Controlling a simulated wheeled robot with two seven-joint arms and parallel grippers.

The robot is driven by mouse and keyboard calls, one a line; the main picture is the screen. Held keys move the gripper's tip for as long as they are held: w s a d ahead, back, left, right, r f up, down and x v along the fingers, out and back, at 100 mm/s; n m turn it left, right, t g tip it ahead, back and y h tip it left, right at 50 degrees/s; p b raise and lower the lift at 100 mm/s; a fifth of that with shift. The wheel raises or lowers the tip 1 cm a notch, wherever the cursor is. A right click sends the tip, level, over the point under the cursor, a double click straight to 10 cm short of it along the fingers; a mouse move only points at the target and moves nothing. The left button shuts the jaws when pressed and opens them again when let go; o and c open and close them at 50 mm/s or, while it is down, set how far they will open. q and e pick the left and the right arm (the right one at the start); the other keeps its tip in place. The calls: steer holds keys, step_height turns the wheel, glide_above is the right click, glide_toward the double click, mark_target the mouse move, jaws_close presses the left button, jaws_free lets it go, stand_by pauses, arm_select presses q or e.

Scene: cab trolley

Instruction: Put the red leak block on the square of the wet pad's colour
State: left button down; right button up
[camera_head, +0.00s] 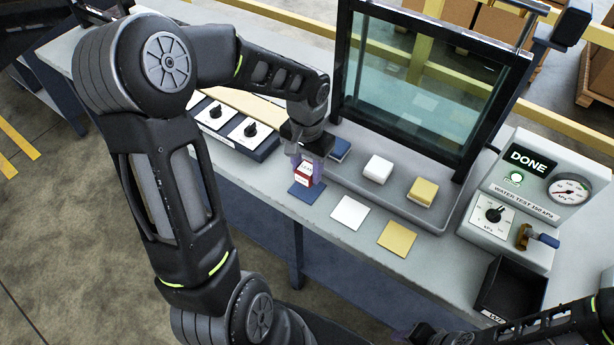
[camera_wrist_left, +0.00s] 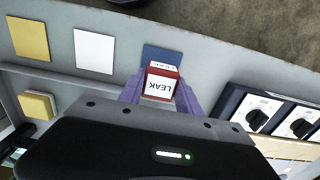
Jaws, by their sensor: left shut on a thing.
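The red leak block (camera_head: 304,176), with a white face marked LEAK, is between the fingers of my left gripper (camera_head: 308,168), which is shut on it. The block is at the blue square (camera_head: 301,194); I cannot tell whether it touches it. The left wrist view shows the block (camera_wrist_left: 161,85) in front of the blue square (camera_wrist_left: 162,56). A white square (camera_head: 349,212) and a yellow square (camera_head: 396,238) lie to the right. Blue (camera_head: 340,148), white (camera_head: 378,169) and yellow (camera_head: 423,192) pads sit behind. Which pad is wet I cannot tell. My right gripper (camera_head: 420,334) is at the bottom edge.
A framed glass pane (camera_head: 420,85) stands behind the pads. The water test box (camera_head: 540,185) at right shows DONE, with a gauge, knob and valve. A black bin (camera_head: 510,288) is at the right front. A knob panel (camera_head: 235,128) is left of my gripper.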

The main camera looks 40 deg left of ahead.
mark_target(307, 179)
arm_select(q)
steer(key=shift+f, duration=1.85)
steer(key=shift+f, duration=0.15)
steer(key=c, duration=0.8)
jaws_free()
steer(key=shift+c, duration=0.2)
step_height(307, 179, up, 12)
steer(key=shift+r, duration=0.2)
